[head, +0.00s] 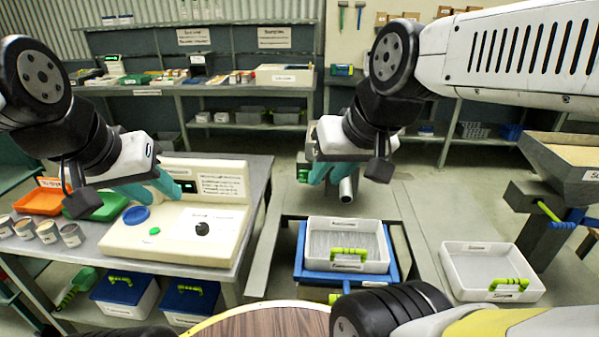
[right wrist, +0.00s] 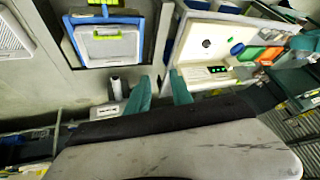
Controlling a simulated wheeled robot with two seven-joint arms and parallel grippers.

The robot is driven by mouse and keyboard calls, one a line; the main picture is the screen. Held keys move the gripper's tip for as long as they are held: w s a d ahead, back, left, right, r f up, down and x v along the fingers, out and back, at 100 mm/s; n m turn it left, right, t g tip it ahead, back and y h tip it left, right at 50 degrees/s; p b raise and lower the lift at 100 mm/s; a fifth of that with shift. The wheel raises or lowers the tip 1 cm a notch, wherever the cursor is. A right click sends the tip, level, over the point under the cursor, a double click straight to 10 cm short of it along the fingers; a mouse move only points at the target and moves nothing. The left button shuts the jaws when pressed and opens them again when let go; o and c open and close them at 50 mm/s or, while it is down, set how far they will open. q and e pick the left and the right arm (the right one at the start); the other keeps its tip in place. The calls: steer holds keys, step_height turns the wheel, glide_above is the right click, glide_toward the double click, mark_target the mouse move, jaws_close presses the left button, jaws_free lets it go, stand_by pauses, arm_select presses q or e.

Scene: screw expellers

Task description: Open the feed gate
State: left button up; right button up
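No part is clearly marked as the feed gate. My right gripper (head: 330,174) is open and empty, over the floor behind the white tray. Its teal fingers are apart in the right wrist view (right wrist: 161,92). My left gripper (head: 152,188) looks open and empty in front of the cream control console (head: 215,222).
A white tray (head: 318,262) with a green handle sits on a blue frame. Another white bin (head: 455,280) stands on the floor to the right. Cans and orange and green trays (head: 38,203) are on the left table. Floor between bin and back shelves is clear.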

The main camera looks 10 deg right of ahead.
steer(key=shift+o, duration=0.5)
steer(key=shift+w, duration=0.2)
steer(key=w+d+f+m+t, duration=0.1)
steer(key=w+f+m, duration=0.3)
steer(key=w+f, duration=0.6)
steer(key=w+d+f+m+t+y, duration=0.1)
steer(key=w+d+f+m+t, duration=0.1)
steer(key=w+f, duration=0.8)
steer(key=w+d+f+m+t+y, duration=0.1)
steer(key=w+f+m+t, duration=0.2)
steer(key=w+f+m, duration=0.3)
steer(key=shift+w+d+f, duration=0.15)
steer(key=shift+w+f, duration=0.7)
steer(key=shift+w, duration=0.25)
steer(key=shift+w+d+f, duration=0.1)
steer(key=shift+w+f, duration=0.75)
steer(key=shift+w, duration=0.3)
steer(key=shift+w+d+f, duration=0.15)
steer(key=shift+w+f, duration=0.7)
steer(key=shift+w, duration=0.25)
steer(key=w+d+m+t+h, duration=0.2)
steer(key=d+m+t, duration=0.1)
steer(key=d+m, duration=0.25)
steer(key=shift+m+t, duration=0.3)
steer(key=shift+m, duration=0.05)
steer(key=x, duration=1.2)
steer(key=shift+s+f, duration=0.1)
steer(key=shift+f, duration=0.2)
